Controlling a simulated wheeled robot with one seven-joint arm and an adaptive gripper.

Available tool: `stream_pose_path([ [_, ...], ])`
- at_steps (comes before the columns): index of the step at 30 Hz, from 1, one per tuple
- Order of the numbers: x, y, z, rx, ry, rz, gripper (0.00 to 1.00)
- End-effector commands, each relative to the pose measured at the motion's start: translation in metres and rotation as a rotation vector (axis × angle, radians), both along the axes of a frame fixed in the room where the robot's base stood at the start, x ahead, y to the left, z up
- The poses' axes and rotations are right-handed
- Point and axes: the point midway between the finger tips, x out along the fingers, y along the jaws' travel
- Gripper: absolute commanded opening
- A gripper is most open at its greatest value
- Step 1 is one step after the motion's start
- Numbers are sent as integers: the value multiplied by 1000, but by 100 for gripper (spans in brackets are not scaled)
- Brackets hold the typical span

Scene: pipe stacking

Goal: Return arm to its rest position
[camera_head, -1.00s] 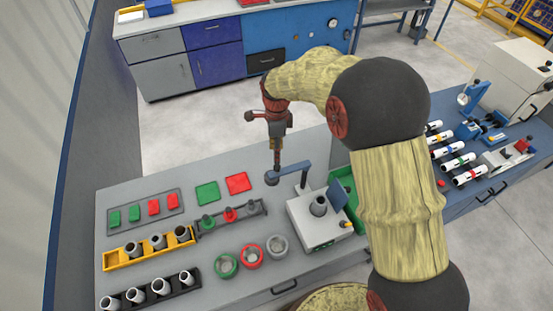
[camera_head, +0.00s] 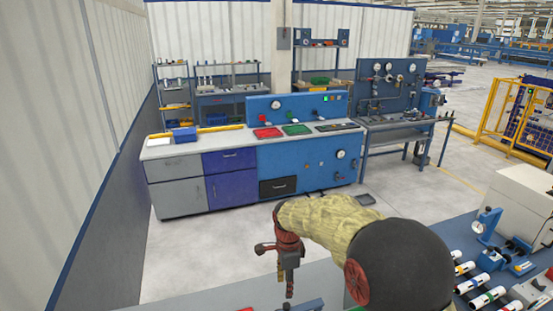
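My arm (camera_head: 325,215) rises from the bottom right of the head view and bends over to the left. My gripper (camera_head: 289,288) hangs pointing down from the red wrist, above the far edge of the near grey bench (camera_head: 200,297). The finger part looks narrow and small here, and I cannot make out whether the fingers are apart. I see nothing held in it. Most of the near bench top lies below the bottom of the picture.
Pipes (camera_head: 485,297) with coloured bands and a blue fixture (camera_head: 487,222) stand at the right, beside a white box (camera_head: 520,205). A grey, purple and blue workbench (camera_head: 300,170) stands across the aisle. The floor (camera_head: 210,250) between is clear.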

Motion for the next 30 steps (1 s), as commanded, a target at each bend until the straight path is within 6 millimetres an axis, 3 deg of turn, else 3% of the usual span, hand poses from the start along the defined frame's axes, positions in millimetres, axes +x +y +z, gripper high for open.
stream_pose_path([
  [5, -31, -9, -19, -4, 54, 388, 38],
  [8, -57, -17, -11, 2, 62, 622, 38],
  [15, -131, -58, 25, -4, -4, 1126, 38],
  [24, -218, -105, 50, -99, -144, 1453, 38],
  [30, -269, -129, 50, -194, -246, 1474, 38],
])
